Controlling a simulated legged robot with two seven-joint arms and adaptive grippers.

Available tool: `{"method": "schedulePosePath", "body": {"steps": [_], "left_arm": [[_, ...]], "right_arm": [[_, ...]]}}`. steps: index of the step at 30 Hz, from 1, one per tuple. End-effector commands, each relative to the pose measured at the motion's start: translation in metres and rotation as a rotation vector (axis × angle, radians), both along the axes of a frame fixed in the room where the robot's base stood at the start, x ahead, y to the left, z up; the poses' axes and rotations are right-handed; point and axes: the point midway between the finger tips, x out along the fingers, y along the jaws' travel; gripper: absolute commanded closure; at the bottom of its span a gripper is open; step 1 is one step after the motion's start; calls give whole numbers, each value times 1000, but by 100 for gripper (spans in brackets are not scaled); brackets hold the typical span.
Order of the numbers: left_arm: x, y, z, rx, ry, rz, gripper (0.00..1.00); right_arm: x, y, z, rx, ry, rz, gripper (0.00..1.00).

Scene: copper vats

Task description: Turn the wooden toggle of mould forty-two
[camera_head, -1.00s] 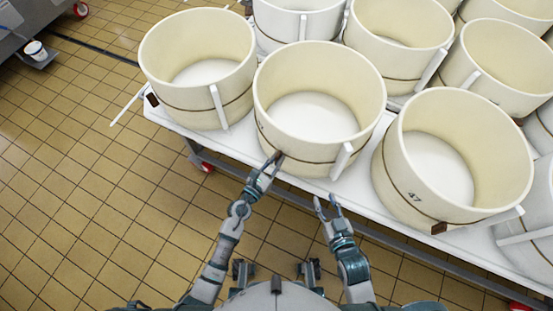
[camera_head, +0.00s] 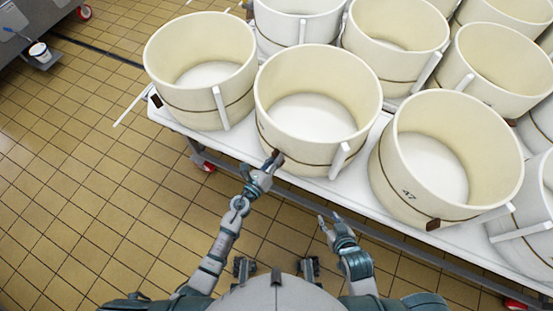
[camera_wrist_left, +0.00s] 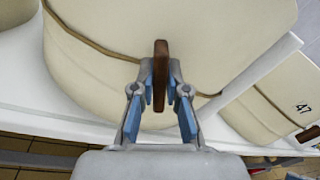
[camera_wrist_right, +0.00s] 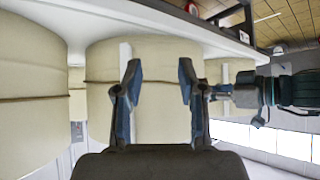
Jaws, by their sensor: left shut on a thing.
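A cream mould (camera_head: 318,100) stands in the middle of the front row, with a dark cord around it. Its number cannot be read. Its brown wooden toggle (camera_wrist_left: 160,76) is upright on the cord in the left wrist view. My left gripper (camera_head: 272,163) is shut on this toggle, with blue pads (camera_wrist_left: 161,98) on either side of it. My right gripper (camera_head: 330,222) is open and empty, in front of the table edge and right of the left gripper. In the right wrist view its fingers (camera_wrist_right: 157,88) are wide apart with a mould behind them.
A mould marked 47 (camera_head: 445,155) stands to the right, with its own brown toggle (camera_head: 433,225). Another mould (camera_head: 203,70) stands to the left. More moulds fill the white table (camera_head: 340,188) behind. The tiled floor (camera_head: 85,190) is clear at left.

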Motion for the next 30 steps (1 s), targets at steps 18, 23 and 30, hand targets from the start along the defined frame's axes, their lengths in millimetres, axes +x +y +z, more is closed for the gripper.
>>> {"method": "schedulePosePath", "body": {"steps": [18,23,30], "left_arm": [[3,4,-1,-483,329,5,100],[4,5,-3,-605,411,5,100],[4,5,-5,-756,515,7,100]], "right_arm": [[-64,-23,-20,-85,352,-18,60],[-82,-29,-22,-105,441,-23,60],[-108,-37,-23,-131,560,-30,60]]}}
